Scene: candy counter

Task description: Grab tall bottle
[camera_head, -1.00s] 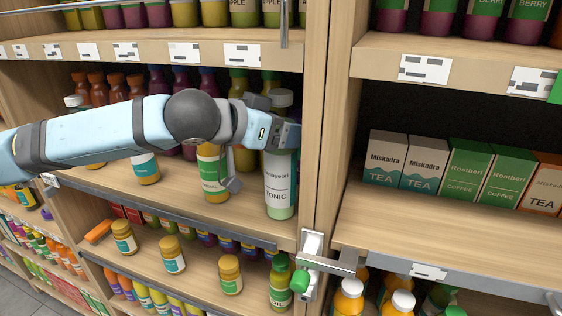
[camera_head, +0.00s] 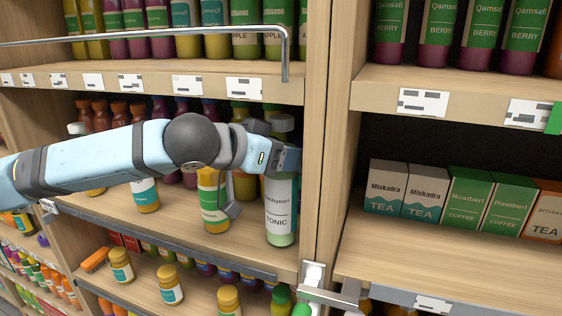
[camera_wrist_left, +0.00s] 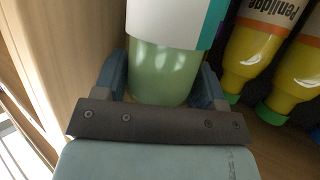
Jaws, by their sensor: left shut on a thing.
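In the left wrist view, the bottle (camera_wrist_left: 165,70) fills the space between the two fingers (camera_wrist_left: 163,88), with green contents and white label visible. The gripper hides part of the bottle's upper body in the head view. My right gripper is not in view.
A yellow bottle with a green label (camera_head: 212,205) stands close left of the tall bottle. The wooden post (camera_head: 323,130) is close on its right. The upper shelf (camera_head: 150,70) lies above. Tea and coffee boxes (camera_head: 468,198) stand in the right bay.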

